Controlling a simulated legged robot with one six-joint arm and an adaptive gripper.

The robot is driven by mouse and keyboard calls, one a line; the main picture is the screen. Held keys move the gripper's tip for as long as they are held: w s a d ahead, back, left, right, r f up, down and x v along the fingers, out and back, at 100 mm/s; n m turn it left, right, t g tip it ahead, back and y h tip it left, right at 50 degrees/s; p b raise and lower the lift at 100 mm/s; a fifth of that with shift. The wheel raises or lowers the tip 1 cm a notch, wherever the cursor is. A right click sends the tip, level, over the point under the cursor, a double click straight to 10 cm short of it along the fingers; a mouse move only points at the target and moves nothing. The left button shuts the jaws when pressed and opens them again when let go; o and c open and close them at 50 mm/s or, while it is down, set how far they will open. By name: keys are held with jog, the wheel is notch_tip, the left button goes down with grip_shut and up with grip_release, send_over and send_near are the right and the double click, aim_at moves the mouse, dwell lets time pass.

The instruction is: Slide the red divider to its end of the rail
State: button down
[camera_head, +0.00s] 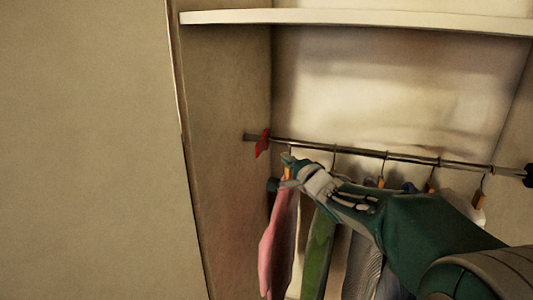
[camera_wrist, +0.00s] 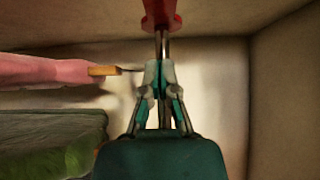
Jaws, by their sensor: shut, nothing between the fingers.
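The red divider (camera_head: 262,143) sits on the metal rail (camera_head: 385,155) near its left end, close to the left wall of the closet. It also shows in the wrist view (camera_wrist: 161,14) at the top, on the rail ahead of the fingertips. My gripper (camera_head: 284,172) is shut and empty, just right of and a little below the divider. In the wrist view, my gripper (camera_wrist: 158,66) lines up with the rail, with a small gap to the divider. I cannot tell whether the fingers touch the rail.
A pink garment (camera_head: 276,245) hangs just beside my gripper. A green garment (camera_head: 318,255) and several others hang to the right on hooks. A dark blue piece (camera_head: 528,175) sits at the rail's right end. A shelf (camera_head: 360,20) runs above.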

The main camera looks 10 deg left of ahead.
aim_at(256, 152)
jog(key=a, duration=0.1)
jog(key=w+a, duration=0.1)
jog(key=a, duration=0.1)
jog(key=w+a, duration=0.1)
jog(key=a, duration=0.1)
jog(key=shift+w, duration=0.2)
jog(key=shift+w+a, duration=0.1)
jog(key=shift+a, duration=0.45)
jog(key=a, duration=0.3)
jog(key=shift+a, duration=0.2)
jog(key=shift+w+d, duration=0.1)
